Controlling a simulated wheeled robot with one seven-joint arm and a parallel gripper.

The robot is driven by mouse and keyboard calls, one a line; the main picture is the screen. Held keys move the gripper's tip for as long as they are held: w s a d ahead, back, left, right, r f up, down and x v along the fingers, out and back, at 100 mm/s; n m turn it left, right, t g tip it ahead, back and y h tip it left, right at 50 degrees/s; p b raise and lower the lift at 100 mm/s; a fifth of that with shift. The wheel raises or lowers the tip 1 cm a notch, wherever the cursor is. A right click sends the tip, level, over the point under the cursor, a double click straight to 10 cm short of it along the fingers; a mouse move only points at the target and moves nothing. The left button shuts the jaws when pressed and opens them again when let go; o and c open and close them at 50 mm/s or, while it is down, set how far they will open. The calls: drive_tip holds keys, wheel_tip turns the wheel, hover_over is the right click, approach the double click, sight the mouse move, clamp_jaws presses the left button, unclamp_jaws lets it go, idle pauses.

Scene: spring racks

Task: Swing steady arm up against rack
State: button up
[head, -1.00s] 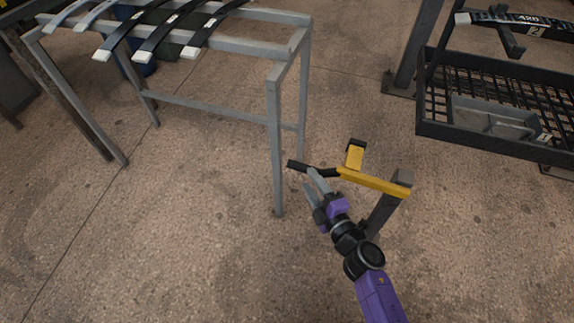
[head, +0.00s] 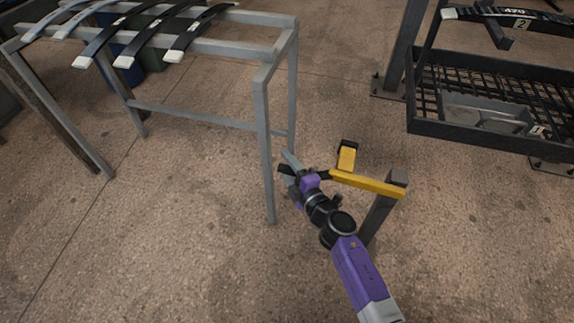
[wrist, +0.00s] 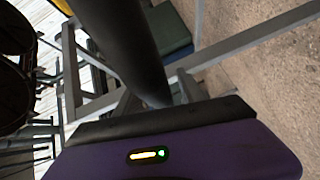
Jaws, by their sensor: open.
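The steady arm is a yellow bar (head: 367,183) on a short dark post (head: 381,213). It has a yellow upright pad (head: 346,158) and a black handle end reaching left. My gripper (head: 289,169) is at the handle's left end, with open fingers. In the wrist view, a thick black bar (wrist: 135,45), apparently the handle, runs down to the fingers (wrist: 180,88). I cannot tell whether it touches them. The yellow bar lies roughly level, apart from both racks. The grey metal rack (head: 262,120) stands just left of my gripper.
Several dark leaf springs (head: 150,38) lie across the grey rack's top. A black rack with a mesh shelf (head: 420,118) stands at the right, holding a grey tray (head: 487,115). The concrete floor is clear in the lower left.

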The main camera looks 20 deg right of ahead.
clamp_jaws()
idle(1.4)
